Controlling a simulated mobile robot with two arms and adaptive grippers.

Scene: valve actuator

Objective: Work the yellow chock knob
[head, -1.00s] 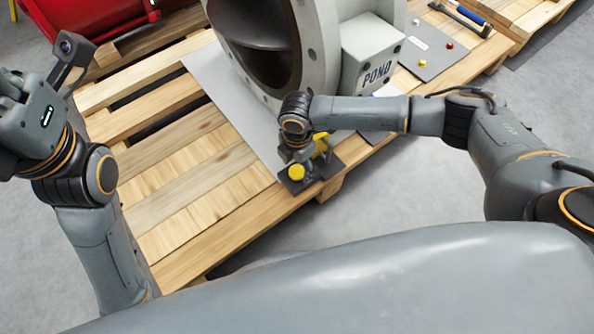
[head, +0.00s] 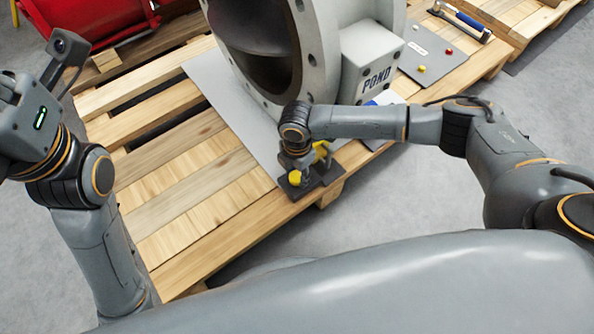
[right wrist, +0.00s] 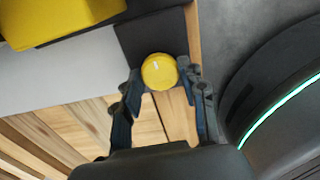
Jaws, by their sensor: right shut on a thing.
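The yellow chock knob (head: 295,178) is a round cap low over a dark base plate (head: 331,174) at the pallet's front edge. In the right wrist view the knob (right wrist: 159,71) sits between the two fingertips of my right gripper (right wrist: 160,76), which is shut on it. In the head view my right gripper (head: 304,177) points down at the knob and partly hides it. A yellow chock body (head: 322,153) stands just behind; it fills the upper left of the wrist view. My left gripper (head: 8,88) is at the left edge, cut off, its fingers unclear.
The large grey valve (head: 315,60) with a box marked POND (head: 376,78) stands behind on the wooden pallet (head: 190,190). A grey panel (head: 428,55) with small coloured knobs and a blue-handled tool (head: 468,20) lie at right. A red object (head: 85,25) is at upper left.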

